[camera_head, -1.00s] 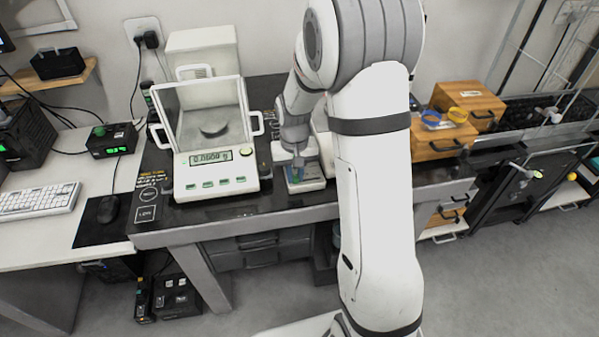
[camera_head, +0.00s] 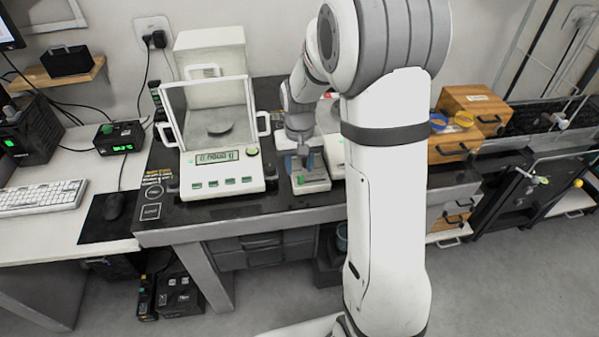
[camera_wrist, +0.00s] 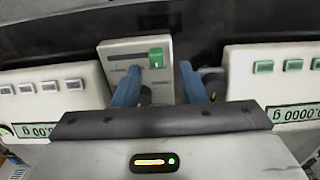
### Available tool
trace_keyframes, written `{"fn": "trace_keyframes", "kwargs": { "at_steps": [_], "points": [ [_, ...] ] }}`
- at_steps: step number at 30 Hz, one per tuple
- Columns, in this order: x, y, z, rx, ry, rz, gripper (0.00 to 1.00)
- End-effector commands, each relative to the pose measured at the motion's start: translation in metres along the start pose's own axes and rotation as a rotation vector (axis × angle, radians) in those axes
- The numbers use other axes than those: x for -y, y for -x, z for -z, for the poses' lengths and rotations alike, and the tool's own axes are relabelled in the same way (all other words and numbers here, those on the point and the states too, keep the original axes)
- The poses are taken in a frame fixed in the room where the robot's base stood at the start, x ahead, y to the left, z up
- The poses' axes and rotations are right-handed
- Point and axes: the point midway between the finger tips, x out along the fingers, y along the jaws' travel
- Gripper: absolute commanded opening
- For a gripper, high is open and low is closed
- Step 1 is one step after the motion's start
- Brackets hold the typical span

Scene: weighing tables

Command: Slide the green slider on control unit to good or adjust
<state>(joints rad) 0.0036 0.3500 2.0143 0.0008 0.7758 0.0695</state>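The control unit (camera_head: 313,184) is a small pale box on the dark table, right of the left balance. Its green slider (camera_head: 300,180) sits near the box's left end. In the wrist view the control unit (camera_wrist: 130,50) faces me between two balances, and the green slider (camera_wrist: 156,57) is at the right end of a dark slot. The labels are too small to read. My gripper (camera_wrist: 160,84) is open, its two blue fingers apart with nothing between them. The slider lies ahead of the fingertips, not gripped. In the head view my gripper (camera_head: 303,155) is just behind the slider.
The left balance (camera_head: 222,180) with a glass shield stands close left of the unit. A second balance, partly hidden by my arm, stands at its right and shows in the wrist view (camera_wrist: 55,100). Wooden drawers (camera_head: 455,140) stand further right. The table front is clear.

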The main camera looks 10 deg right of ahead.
Motion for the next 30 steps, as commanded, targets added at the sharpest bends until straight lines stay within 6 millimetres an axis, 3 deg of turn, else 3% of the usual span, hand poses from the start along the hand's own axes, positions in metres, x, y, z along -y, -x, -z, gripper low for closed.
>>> {"fn": "trace_keyframes", "kwargs": {
  "at_steps": [7,25,30],
  "points": [
    [0.001,0.035,0.0,-0.002,0.0,0.0,0.38],
    [0.0,0.042,-0.001,-0.001,0.001,0.0,0.38],
    [-0.001,0.063,-0.023,-0.03,0.009,0.002,0.38]
  ]
}}
